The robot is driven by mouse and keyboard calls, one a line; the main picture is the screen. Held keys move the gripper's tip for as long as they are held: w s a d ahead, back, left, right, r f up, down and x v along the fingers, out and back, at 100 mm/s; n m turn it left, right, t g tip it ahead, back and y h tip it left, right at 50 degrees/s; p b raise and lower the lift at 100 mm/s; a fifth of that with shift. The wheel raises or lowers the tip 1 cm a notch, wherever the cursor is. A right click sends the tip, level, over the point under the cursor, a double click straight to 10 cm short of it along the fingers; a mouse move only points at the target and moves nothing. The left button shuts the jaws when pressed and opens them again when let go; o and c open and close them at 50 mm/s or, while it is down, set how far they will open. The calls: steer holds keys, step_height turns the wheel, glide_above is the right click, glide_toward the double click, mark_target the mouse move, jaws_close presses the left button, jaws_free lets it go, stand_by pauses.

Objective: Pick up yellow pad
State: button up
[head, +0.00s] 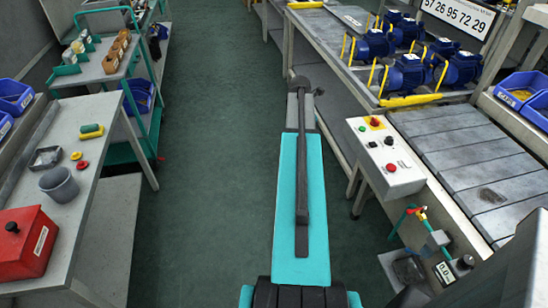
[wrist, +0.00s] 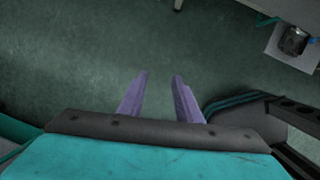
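I cannot tell for sure which thing is the yellow pad. A small green and yellow block (head: 91,130) lies on the left grey workbench (head: 112,108) in the head view. A long yellow strip (head: 411,100) lies along the near edge of the pump bench on the right, and another yellow strip (head: 306,5) is at its far left corner. My gripper (wrist: 161,75) shows in the wrist view with two purple fingers apart and nothing between them, above the green floor. None of these yellow things shows in the wrist view.
The left bench also holds a grey cup (head: 60,185), a dark tray (head: 45,158), small red and yellow pieces (head: 76,155) and a red box (head: 25,243). Several blue pumps (head: 408,74) stand on the right bench. A control box (head: 385,155) is nearer. The green aisle (head: 205,150) is clear.

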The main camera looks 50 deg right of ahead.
steer(key=s+d+r+n+h, duration=0.1)
steer(key=s+d+r+n, duration=0.1)
steer(key=s+d+r, duration=1.1)
steer(key=shift+d+r+n+h, duration=0.35)
steer(key=shift+r+n+h, duration=0.05)
steer(key=shift+r, duration=0.3)
